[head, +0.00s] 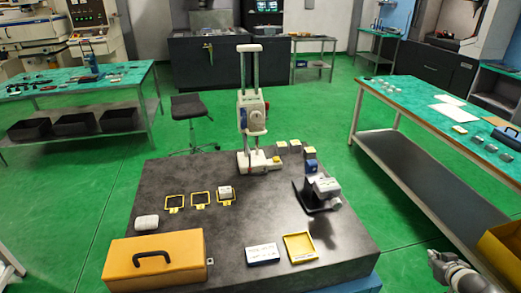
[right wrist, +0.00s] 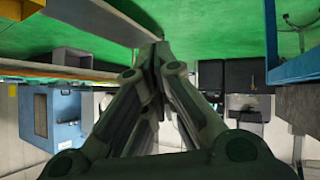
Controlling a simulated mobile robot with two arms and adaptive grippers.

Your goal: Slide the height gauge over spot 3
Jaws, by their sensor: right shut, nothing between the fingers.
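The height gauge (head: 250,112) is a tall cream instrument with two upright columns and a blue and white head. It stands upright on its base near the back of the dark stone plate (head: 255,215). Three yellow-framed spots (head: 200,199) lie in a row left of centre, in front of it; their numbers are too small to read. A small pale round piece (head: 225,191) sits on the rightmost one. My right gripper (head: 440,263) is shut and empty, off the plate at the lower right, far from the gauge. Its closed fingers fill the right wrist view (right wrist: 155,55). My left gripper is not visible.
On the plate are an orange case (head: 155,262), a white roll (head: 147,222), a white-blue box (head: 262,254), a yellow tray (head: 299,246), a grey device on a black base (head: 325,187) and small blocks (head: 295,147). Green-topped benches (head: 430,110) stand left and right.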

